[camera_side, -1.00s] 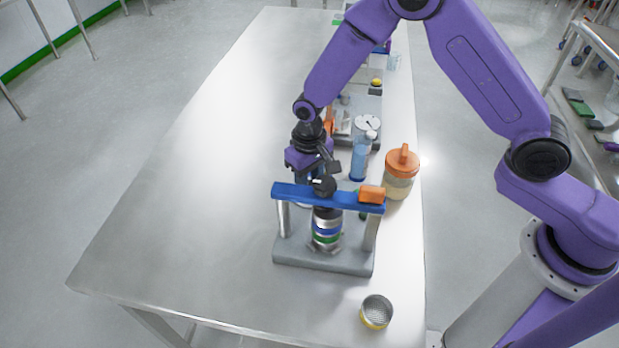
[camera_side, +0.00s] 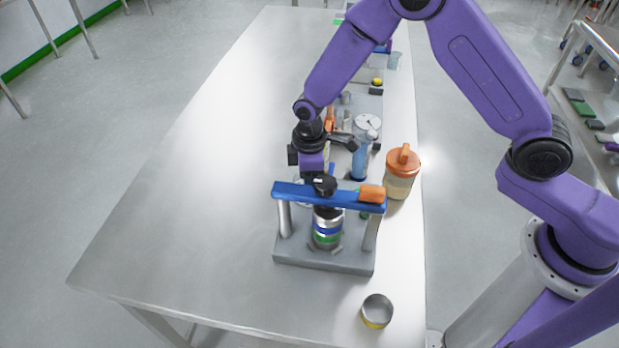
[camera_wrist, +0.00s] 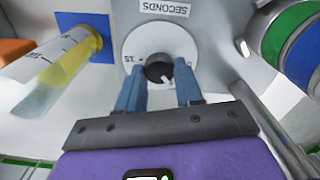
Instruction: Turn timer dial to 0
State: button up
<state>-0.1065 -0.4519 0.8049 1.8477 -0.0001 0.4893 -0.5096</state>
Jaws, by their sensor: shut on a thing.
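The timer dial (camera_wrist: 148,49) is a white disc with a dark central knob, under a plate marked SECONDS, in the wrist view. A 15 mark shows at the disc's left edge. A short white pointer mark lies on the knob's lower right. My gripper (camera_wrist: 160,78) has its blue fingers on either side of the knob and is shut on it. In the side view my gripper is behind the blue crossbar (camera_side: 300,193), and its fingers and the dial are mostly hidden there.
A banded sieve stack (camera_side: 327,232) stands under the crossbar; it is close on the right in the wrist view (camera_wrist: 296,45). An orange-lidded jar (camera_side: 401,180) and blue bottle (camera_side: 360,160) stand to the right. A round metal tin (camera_side: 377,311) is in front. The table's left side is clear.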

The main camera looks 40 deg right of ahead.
jog(key=n, duration=0.4)
jog(key=shift+n, duration=0.3)
jog(key=shift+s+n, duration=0.1)
jog(key=shift+n, duration=2.2)
jog(key=o, duration=1)
jog(key=shift+o, duration=0.2)
jog(key=shift+r, duration=0.1)
notch_tip(320, 180, up, 17)
jog(key=shift+r, duration=0.15)
jog(key=s+d+r+m, duration=0.1)
jog(key=s+d+m, duration=0.3)
jog(key=s+d, duration=0.4)
jog(key=s+d+m, duration=0.4)
jog(key=s+d, duration=0.4)
jog(key=s, duration=1.2)
jog(key=shift+s+r+m, duration=0.35)
jog(key=shift+s+m, duration=0.05)
